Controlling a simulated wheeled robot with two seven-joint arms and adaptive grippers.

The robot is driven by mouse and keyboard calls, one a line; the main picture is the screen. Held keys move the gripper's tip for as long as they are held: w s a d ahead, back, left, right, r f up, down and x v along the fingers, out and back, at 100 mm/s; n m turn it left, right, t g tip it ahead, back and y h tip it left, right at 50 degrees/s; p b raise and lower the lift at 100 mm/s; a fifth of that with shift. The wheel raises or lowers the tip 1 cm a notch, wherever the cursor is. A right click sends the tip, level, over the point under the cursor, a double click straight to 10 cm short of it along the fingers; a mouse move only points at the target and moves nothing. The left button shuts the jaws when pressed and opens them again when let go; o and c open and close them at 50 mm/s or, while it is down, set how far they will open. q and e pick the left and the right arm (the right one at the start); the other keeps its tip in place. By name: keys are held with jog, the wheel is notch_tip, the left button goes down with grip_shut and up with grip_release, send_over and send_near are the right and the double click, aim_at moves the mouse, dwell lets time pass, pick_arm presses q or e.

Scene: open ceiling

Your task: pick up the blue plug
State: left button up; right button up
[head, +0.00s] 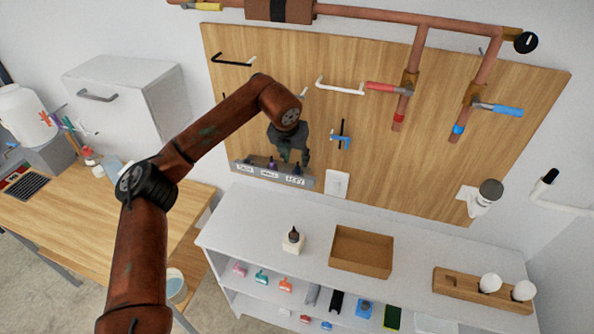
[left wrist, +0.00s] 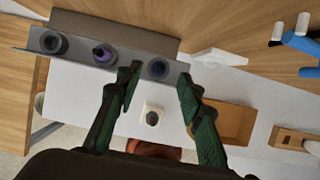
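A grey rack (head: 270,178) with labels on its front is fixed at the foot of the wooden board and holds three plug-like pieces. In the left wrist view they are a dark blue-grey one (left wrist: 47,42) at the left, a purple one (left wrist: 104,53) in the middle and a dark blue-grey one (left wrist: 157,68) at the right. I cannot tell for sure which is the blue plug. My left gripper (head: 294,157) is just above the rack's right end. Its green fingers (left wrist: 157,85) are apart, empty, and on either side of the right piece in that view. My right gripper is out of view.
A white bench (head: 420,252) below carries a small white holder (head: 292,243), an open brown box (head: 362,252) and a wooden block with white cups (head: 480,290). A blue-handled tool (head: 342,138) hangs close right of my gripper. Copper pipes (head: 380,15) run above.

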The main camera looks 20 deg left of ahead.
aim_at(298, 163)
pick_arm(q)
jog(key=shift+p+x, duration=0.3)
jog(key=shift+x, duration=2.4)
jog(key=shift+r, duration=0.15)
grip_shut()
